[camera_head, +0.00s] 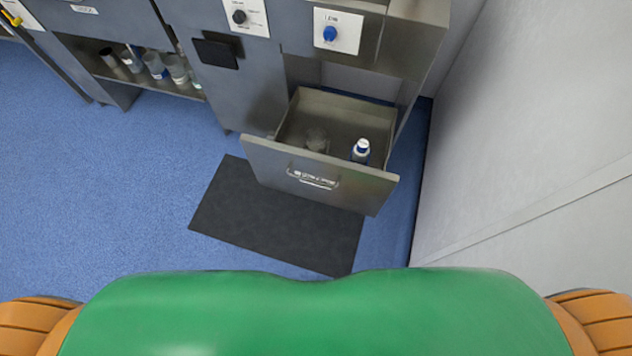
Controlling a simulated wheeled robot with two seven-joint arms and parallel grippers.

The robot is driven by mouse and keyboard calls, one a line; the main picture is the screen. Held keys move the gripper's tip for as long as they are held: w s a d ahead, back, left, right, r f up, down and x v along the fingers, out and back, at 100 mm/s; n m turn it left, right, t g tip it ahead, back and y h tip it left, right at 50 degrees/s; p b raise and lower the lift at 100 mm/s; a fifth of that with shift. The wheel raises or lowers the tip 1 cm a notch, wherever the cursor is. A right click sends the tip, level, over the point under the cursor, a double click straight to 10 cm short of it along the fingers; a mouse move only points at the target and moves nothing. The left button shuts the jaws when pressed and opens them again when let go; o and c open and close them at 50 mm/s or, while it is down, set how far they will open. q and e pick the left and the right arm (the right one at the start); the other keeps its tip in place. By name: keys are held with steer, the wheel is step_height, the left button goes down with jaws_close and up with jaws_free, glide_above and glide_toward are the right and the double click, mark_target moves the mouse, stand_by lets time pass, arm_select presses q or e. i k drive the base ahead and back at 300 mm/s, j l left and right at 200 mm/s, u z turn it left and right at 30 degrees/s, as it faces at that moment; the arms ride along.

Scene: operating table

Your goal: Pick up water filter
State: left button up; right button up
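An open metal drawer (268,155) juts out from the grey cabinet, with a silver handle on its front. Inside it, towards the right, stands a small white and blue bottle-like item (361,150), which may be the water filter; I cannot tell for sure. Neither of my grippers is in view; only my green body and orange shoulders show at the bottom.
A dark mat (235,210) lies on the blue floor (110,200) below the drawer. A grey wall (530,130) rises on the right. An open shelf (120,72) at upper left holds several cups or jars. The cabinet front carries a blue knob (329,33) and a black knob (239,16).

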mark_target(359, 155)
steer(key=i+j+z, duration=0.2)
steer(key=z, duration=0.2)
steer(key=i+j+z, duration=0.55)
steer(key=z, duration=0.2)
